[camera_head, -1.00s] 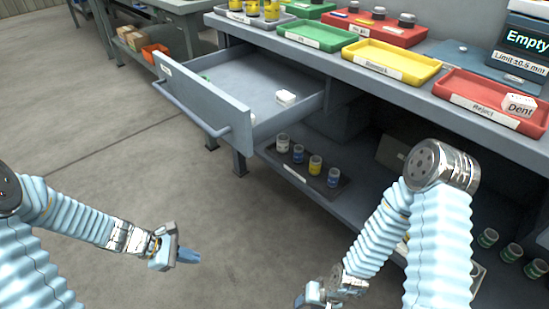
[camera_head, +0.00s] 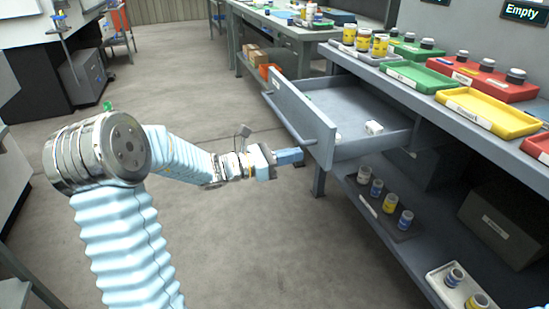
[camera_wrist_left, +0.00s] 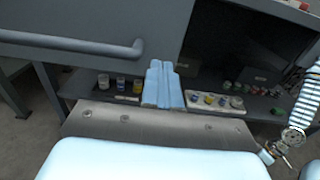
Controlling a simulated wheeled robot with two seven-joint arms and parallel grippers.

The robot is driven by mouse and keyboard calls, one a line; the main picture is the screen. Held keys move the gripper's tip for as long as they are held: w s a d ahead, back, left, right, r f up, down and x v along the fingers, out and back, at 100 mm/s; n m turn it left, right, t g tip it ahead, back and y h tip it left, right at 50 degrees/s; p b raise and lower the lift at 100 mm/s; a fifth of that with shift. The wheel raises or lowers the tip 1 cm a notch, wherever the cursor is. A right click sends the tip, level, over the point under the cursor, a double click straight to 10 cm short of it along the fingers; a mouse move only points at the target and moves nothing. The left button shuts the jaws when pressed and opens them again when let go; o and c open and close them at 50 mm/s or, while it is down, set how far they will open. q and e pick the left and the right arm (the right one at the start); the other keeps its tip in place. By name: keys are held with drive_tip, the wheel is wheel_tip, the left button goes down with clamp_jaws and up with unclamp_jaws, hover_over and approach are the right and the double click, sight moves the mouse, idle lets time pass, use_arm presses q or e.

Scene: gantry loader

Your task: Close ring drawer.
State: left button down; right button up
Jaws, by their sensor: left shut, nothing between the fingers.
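The grey drawer (camera_head: 358,118) is pulled out of the bench, with a white block inside. Its front panel (camera_head: 305,112) carries a long bar handle (camera_head: 284,116); in the left wrist view the handle (camera_wrist_left: 75,44) runs across the upper left. My left gripper (camera_head: 291,156) is shut and empty, its blue fingers close to the near end of the drawer front. In the left wrist view the fingertips (camera_wrist_left: 161,68) are just right of and below the handle's end; I cannot tell whether they touch. My right gripper is outside the head view; part of my right arm shows in the left wrist view.
The bench top holds green, red and yellow trays (camera_head: 490,109). On the lower shelf, a dark tray (camera_head: 398,232) holds several small jars, and a white tray (camera_head: 438,283) holds more. The floor (camera_head: 265,230) left of the bench is clear.

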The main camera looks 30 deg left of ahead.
use_arm(q)
drive_tip(key=x, duration=0.5)
drive_tip(key=shift+w+d+p, duration=0.1)
drive_tip(key=shift+p, duration=0.2)
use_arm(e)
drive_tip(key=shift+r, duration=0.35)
use_arm(q)
drive_tip(key=b, duration=0.3)
approach(393, 132)
drive_tip(key=a+f, duration=0.2)
drive_tip(key=shift+s+a+f, duration=0.1)
drive_tip(key=shift+s+a, duration=0.2)
drive_tip(key=x, duration=1.2)
drive_tip(key=shift+w+d, duration=0.1)
drive_tip(key=shift+w, duration=0.05)
drive_tip(key=shift+w+d+p, duration=0.3)
drive_tip(key=shift+w+d, duration=0.15)
drive_tip(key=shift+w, duration=0.05)
drive_tip(key=shift+r, duration=0.35)
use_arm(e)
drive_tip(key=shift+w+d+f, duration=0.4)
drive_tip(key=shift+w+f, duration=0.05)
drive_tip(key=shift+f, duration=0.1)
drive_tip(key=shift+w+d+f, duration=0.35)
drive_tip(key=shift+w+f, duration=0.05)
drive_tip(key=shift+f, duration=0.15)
use_arm(q)
drive_tip(key=shift+d+r, duration=0.1)
drive_tip(key=shift+r, duration=0.05)
